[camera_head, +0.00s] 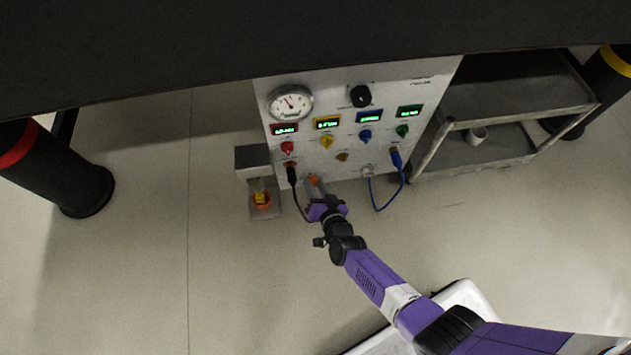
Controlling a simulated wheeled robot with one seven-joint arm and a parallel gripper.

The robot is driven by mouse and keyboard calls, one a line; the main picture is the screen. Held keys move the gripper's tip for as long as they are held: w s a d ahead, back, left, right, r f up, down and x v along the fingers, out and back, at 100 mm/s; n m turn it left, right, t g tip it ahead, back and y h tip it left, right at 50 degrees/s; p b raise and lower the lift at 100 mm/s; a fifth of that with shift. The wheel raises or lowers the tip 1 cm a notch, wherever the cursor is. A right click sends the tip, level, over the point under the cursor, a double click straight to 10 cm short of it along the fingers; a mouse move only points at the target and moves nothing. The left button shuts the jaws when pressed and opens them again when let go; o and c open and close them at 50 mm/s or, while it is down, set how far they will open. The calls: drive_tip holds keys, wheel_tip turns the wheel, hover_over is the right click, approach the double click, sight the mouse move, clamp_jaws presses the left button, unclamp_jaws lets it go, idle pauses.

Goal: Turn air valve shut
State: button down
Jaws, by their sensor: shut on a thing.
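The white panel (330,90) stands upright in front of me, with a round dial gauge (290,103) at its upper left. My gripper (314,185) is at the lower edge of the panel, left of its middle.
Red (287,147), yellow (326,141), blue (365,135) and green (402,130) knobs sit above. A black cable (295,190) hangs close left of my gripper, a blue cable (386,207) to the right. A grey cart (505,100) stands right. The floor in front is largely clear.

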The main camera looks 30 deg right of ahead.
drive_tip(key=n+p, duration=0.1)
drive_tip(key=n+h+p, duration=0.1)
drive_tip(key=shift+a+r+g+p, duration=0.2)
drive_tip(key=shift+a+g+p, duration=0.05)
drive_tip(key=shift+g+p, duration=0.1)
drive_tip(key=shift+w+a+f+n+g+h+b, duration=0.15)
drive_tip(key=shift+n+h+b, duration=0.15)
drive_tip(key=shift+n+h, duration=0.65)
drive_tip(key=shift+s+f+n+g+h+b, duration=0.15)
drive_tip(key=shift+n+h+b, duration=0.35)
drive_tip(key=shift+n, duration=0.75)
drive_tip(key=shift+w+a+n+g+h+b, duration=0.1)
drive_tip(key=shift+w+n+g+h+b, duration=0.05)
drive_tip(key=shift+n+h, duration=0.9)
drive_tip(key=shift+n, duration=0.25)
drive_tip(key=c, duration=1)
unclamp_jaws()
drive_tip(key=shift+c, duration=0.2)
drive_tip(key=shift+a+r, duration=0.1)
